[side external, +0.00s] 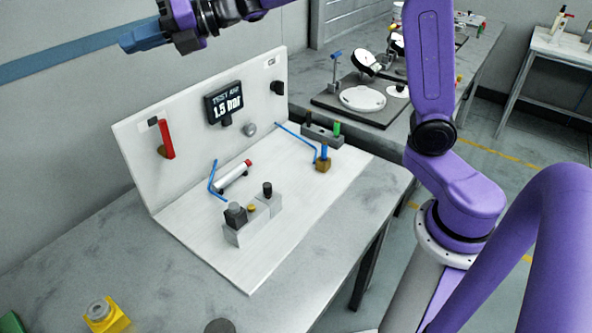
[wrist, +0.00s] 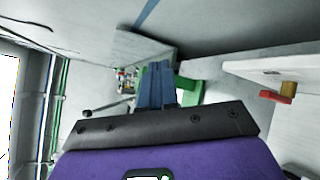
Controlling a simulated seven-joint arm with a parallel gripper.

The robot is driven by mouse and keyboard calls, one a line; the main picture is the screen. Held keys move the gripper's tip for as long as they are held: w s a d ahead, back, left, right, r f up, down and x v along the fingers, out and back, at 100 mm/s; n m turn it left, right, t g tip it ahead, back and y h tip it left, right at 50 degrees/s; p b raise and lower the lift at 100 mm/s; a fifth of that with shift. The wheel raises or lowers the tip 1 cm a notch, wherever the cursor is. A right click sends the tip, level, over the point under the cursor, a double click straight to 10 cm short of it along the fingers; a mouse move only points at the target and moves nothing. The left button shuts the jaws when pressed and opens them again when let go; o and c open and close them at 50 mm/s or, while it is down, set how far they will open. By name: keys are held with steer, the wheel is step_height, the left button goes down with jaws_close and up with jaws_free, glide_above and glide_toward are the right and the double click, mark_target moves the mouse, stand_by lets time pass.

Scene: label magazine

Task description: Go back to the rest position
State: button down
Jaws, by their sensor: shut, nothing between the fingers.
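My gripper (side external: 130,42) is high at the upper left in the side external view. It is above and to the left of the white panel (side external: 135,140) and touches nothing there. In the wrist view its blue fingers (wrist: 158,66) lie side by side, closed, with nothing held between them.
On the white board stand a grey block with knobs (side external: 250,220), a red-tipped cylinder (side external: 234,176) and a brass fitting (side external: 323,164). The panel carries a red lever (side external: 167,138) and a display (side external: 224,103) reading 1.5 bar. A yellow block (side external: 107,317) sits at the front left.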

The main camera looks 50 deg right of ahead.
steer(key=s+d+f+m+g+h, duration=0.3)
steer(key=s+f+m, duration=0.4)
steer(key=s, duration=0.5)
steer(key=s+d+f+m+g+h, duration=0.3)
steer(key=s+d+f+m+h, duration=0.2)
steer(key=s, duration=0.8)
steer(key=s+d+f+m+g+h, duration=0.3)
steer(key=s+d+f+m, duration=0.5)
steer(key=s, duration=0.5)
steer(key=m, duration=0.2)
steer(key=shift+d+f+m+h, duration=0.3)
steer(key=shift+f+h, duration=0.05)
steer(key=shift+h, duration=0.05)
